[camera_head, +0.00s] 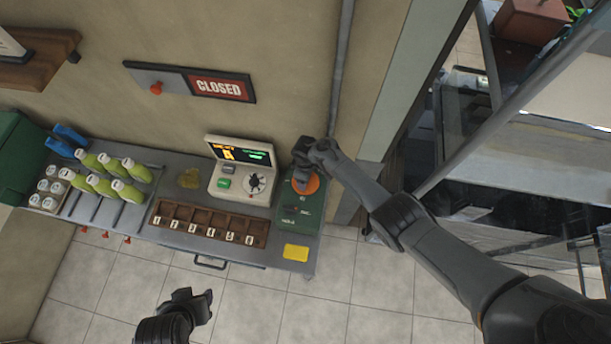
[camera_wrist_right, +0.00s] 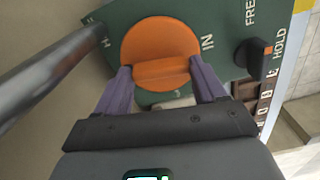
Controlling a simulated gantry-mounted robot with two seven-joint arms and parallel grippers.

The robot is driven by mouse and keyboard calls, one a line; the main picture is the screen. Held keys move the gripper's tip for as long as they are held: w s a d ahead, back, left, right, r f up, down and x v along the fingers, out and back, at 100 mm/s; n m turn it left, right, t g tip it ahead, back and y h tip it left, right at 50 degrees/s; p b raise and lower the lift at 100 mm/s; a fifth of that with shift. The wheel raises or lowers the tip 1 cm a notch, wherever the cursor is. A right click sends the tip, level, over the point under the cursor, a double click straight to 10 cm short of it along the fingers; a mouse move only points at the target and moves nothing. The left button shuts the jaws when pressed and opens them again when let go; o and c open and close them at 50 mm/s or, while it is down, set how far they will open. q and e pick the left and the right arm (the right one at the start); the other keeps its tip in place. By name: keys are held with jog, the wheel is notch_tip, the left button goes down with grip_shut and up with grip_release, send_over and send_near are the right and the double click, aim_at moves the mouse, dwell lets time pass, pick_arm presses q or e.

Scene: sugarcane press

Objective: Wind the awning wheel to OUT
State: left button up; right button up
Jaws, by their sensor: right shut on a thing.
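The orange awning wheel (camera_head: 311,185) sits on a green panel (camera_head: 289,222) at the right end of the counter. In the right wrist view the wheel (camera_wrist_right: 158,40) is a round disc with a raised bar across it. My right gripper (camera_wrist_right: 163,75) has its two purple fingers at either end of that bar, shut on it. The word IN is readable on the panel beside the wheel; OUT is not readable. A black knob (camera_wrist_right: 257,57) with an orange mark is near the words FREE and HOLD, its mark toward HOLD. My left gripper (camera_head: 192,298) hangs empty over the floor; its jaw opening is unclear.
A grey bar (camera_wrist_right: 50,68) crosses the left of the wrist view. A CLOSED sign (camera_head: 218,86) hangs on the wall.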

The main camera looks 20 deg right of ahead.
jog(key=n, duration=0.3)
jog(key=shift+n+b, duration=0.35)
jog(key=shift+n, duration=0.05)
jog(key=n, duration=0.2)
jog(key=shift+n+b, duration=0.3)
jog(key=shift+b, duration=0.1)
jog(key=n+b, duration=0.2)
jog(key=n, duration=0.3)
jog(key=shift+n+b, duration=0.3)
jog(key=shift+n, duration=0.6)
jog(key=o, duration=1)
jog(key=shift+o, duration=0.2)
jog(key=shift+r, duration=0.1)
